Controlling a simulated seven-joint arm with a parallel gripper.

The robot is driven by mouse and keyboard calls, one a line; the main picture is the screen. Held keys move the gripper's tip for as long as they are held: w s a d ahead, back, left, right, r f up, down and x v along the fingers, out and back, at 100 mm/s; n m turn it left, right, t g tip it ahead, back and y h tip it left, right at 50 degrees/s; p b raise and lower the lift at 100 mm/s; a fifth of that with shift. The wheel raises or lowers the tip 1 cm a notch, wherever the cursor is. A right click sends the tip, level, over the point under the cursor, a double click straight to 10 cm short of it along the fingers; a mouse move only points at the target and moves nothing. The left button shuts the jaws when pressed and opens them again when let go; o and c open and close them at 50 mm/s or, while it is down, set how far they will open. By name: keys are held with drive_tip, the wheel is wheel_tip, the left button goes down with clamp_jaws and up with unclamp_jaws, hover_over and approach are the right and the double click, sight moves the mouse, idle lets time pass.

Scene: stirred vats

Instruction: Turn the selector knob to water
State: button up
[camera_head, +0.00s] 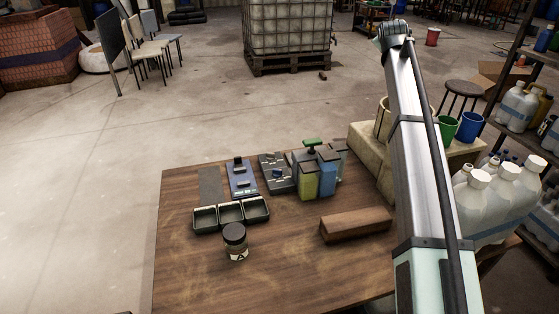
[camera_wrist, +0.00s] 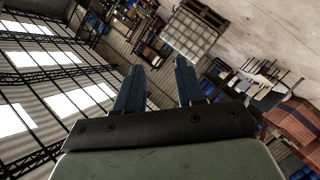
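On the wooden table, a grey panel (camera_head: 272,161) carries a small blue part that may be the selector knob; it is too small to read any mark. Left of it, a blue panel (camera_head: 243,181) holds small dark raised parts. Right of it stands a group of small tanks, among them a yellow-green tank (camera_head: 308,182) and a blue tank (camera_head: 327,176), with a green-topped part (camera_head: 312,142) behind. My gripper (camera_wrist: 159,63) shows in the wrist view with its two blue fingers apart and nothing between them. It points away from the table, toward the hall. The head view does not clearly show it.
A black-lidded jar (camera_head: 235,241), three dark trays (camera_head: 231,213) and a wooden block (camera_head: 356,224) are on the table (camera_head: 190,265). A stone-like block (camera_head: 370,160) and white jugs (camera_head: 500,205) stand at the right. The table's front left is clear.

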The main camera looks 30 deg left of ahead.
drive_tip(key=s+a+f+n+g+y, duration=0.25)
drive_tip(key=s+a, duration=0.35)
drive_tip(key=a, duration=0.6)
drive_tip(key=n+g+h, duration=0.6)
drive_tip(key=g, duration=0.6)
hover_over(277, 172)
wheel_tip(277, 172, down, 22)
drive_tip(key=f, duration=1.2)
drive_tip(key=shift+w+a+f, duration=0.15)
drive_tip(key=shift+w+f, duration=0.15)
drive_tip(key=shift+f, duration=0.05)
clamp_jaws()
